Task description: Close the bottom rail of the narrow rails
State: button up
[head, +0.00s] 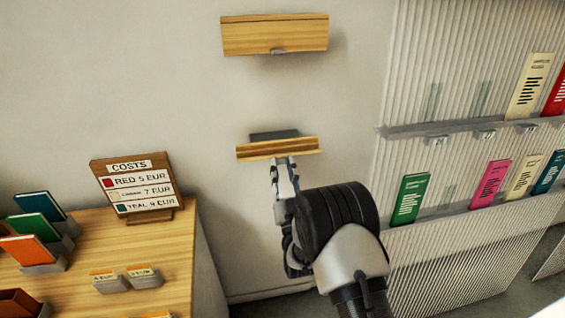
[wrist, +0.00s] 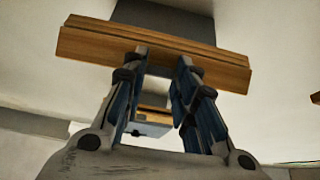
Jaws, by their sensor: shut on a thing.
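The bottom rail (head: 290,149) is a narrow wooden bar on the wall, below a matching top rail (head: 275,36). It stands out from the wall, and a dark grey piece (head: 273,134) shows behind it. My gripper (head: 284,164) reaches up to the middle of the bottom rail's lower edge and is shut on it there. In the wrist view the bottom rail (wrist: 215,70) crosses above the fingers, with a dark grey panel (wrist: 160,17) beyond it. The fingertips touch its lower part; the exact spot gripped, perhaps a small handle, is hidden.
A wooden table (head: 165,255) with a costs sign (head: 133,187) and colored cards in holders stands at the left. A ribbed panel (head: 450,265) with shelves of booklets is at the right. The wall between the two rails is bare.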

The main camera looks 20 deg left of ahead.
aim_at(283, 157)
notch_tip(283, 157, up, 2)
jog(key=g+h+p, duration=0.1)
jog(key=g+p, duration=0.1)
jog(key=p, duration=0.1)
jog(key=shift+s+r+g+h+p, duration=0.1)
jog(key=shift+g+h+p, duration=0.2)
jog(key=shift+p, duration=0.05)
jog(key=r+g+h+p, duration=0.1)
jog(key=p, duration=0.1)
jog(key=g+h+p, duration=0.1)
jog(key=p, duration=0.1)
jog(key=shift+w+r+g, duration=0.2)
jog(key=shift+r+g, duration=0.15)
jog(key=shift+g, duration=0.05)
jog(key=g+h+p, duration=0.1)
jog(key=p, duration=0.1)
jog(key=w+r+g+p, duration=0.1)
jog(key=g+p, duration=0.1)
jog(key=p, duration=0.1)
jog(key=shift+a+r+h, duration=0.15)
jog(key=shift+a+h, duration=0.2)
jog(key=shift+h, duration=0.05)
jog(key=shift+w+a+g+h+p, duration=0.15)
jog(key=shift+g+h+p, duration=0.45)
jog(key=shift+g+p, duration=0.3)
jog(key=o, duration=1)
jog(key=shift+o, duration=0.2)
